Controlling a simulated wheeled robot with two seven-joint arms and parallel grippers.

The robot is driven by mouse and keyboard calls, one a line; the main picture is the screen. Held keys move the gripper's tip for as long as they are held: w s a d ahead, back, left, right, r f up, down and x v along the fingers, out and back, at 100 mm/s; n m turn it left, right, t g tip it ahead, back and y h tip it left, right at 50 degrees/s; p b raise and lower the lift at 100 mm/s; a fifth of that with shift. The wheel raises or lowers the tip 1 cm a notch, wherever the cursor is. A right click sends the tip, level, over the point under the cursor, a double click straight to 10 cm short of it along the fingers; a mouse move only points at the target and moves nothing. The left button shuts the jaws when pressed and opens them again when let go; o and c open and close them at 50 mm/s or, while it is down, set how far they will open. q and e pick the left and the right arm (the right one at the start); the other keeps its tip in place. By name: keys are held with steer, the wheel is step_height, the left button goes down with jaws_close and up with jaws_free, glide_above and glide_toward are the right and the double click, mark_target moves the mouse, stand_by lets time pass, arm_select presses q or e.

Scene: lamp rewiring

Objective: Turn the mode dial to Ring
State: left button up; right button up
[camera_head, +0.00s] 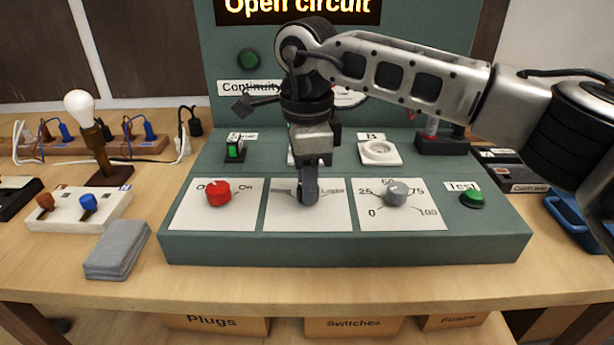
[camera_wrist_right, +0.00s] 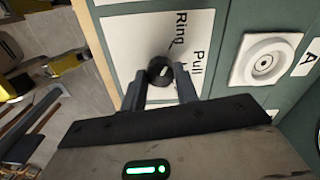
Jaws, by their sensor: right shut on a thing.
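The mode dial (camera_wrist_right: 160,70) is a small dark knob with a light mark, on a white card (camera_head: 281,215) in the middle of the green sloped panel. In the right wrist view the words Ring and Pull are printed on the card beside the dial. My right gripper (camera_head: 308,192) points down onto this card and hides the dial in the head view. In the right wrist view my right gripper (camera_wrist_right: 163,84) has one finger on each side of the dial and is shut on it. The exact direction of the dial's mark is hard to tell. My left gripper is not in view.
A red On/Off knob (camera_head: 218,192) is left of the dial, and a grey 0–100 knob (camera_head: 396,193) is right of it. A green Test button (camera_head: 473,198) is farther right. The display (camera_head: 298,7) reads Open circuit. A bulb (camera_head: 80,108) and grey cloth (camera_head: 117,249) are at left.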

steer(key=shift+r, duration=0.15)
steer(key=o, duration=1)
step_height(320, 180, up, 16)
steer(key=shift+f+p, duration=0.1)
steer(key=shift+p, duration=0.3)
